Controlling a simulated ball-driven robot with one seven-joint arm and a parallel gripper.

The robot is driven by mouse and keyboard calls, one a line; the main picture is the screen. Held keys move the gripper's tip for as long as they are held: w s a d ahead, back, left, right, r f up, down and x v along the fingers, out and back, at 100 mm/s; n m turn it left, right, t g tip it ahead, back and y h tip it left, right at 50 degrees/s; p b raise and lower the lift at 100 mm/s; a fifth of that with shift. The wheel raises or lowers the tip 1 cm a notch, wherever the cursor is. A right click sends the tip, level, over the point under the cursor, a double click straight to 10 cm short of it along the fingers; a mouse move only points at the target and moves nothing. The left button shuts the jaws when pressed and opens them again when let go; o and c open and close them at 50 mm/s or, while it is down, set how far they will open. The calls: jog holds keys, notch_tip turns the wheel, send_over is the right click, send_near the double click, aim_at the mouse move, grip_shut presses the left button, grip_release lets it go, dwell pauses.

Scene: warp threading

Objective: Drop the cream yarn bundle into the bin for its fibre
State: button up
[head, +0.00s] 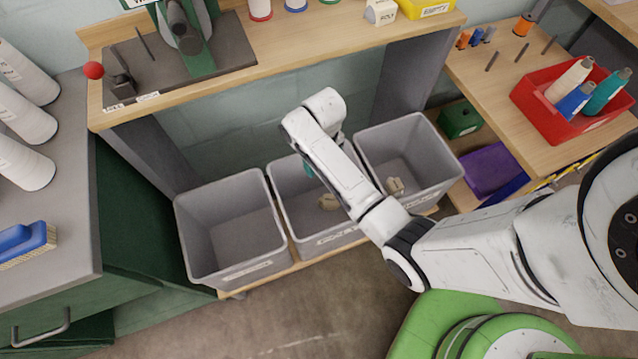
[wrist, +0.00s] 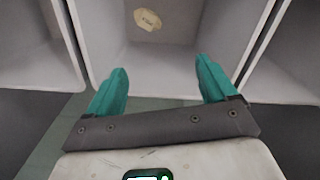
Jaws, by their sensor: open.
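Three grey bins stand side by side under the bench: a left bin (head: 232,250), a middle bin (head: 300,225) and a right bin (head: 432,188). Their front labels are too small to read surely. A cream bundle (head: 328,202) lies in the middle bin, and another cream bundle (head: 394,186) lies in the right bin. The left bin looks empty. In the wrist view a cream bundle with a tag (wrist: 147,19) lies on a bin floor ahead of the fingers. My gripper (wrist: 161,78) is open and empty over the bins; in the head view my arm mostly hides it.
A wooden bench (head: 280,52) runs above and behind the bins. A grey counter (head: 60,225) with white cones stands at the left. A red tray (head: 590,128) with spools sits on the right table. Open floor (head: 310,310) lies in front of the bins.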

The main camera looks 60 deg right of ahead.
notch_tip(320, 180, up, 10)
jog(key=p, duration=0.1)
dwell(0.6)
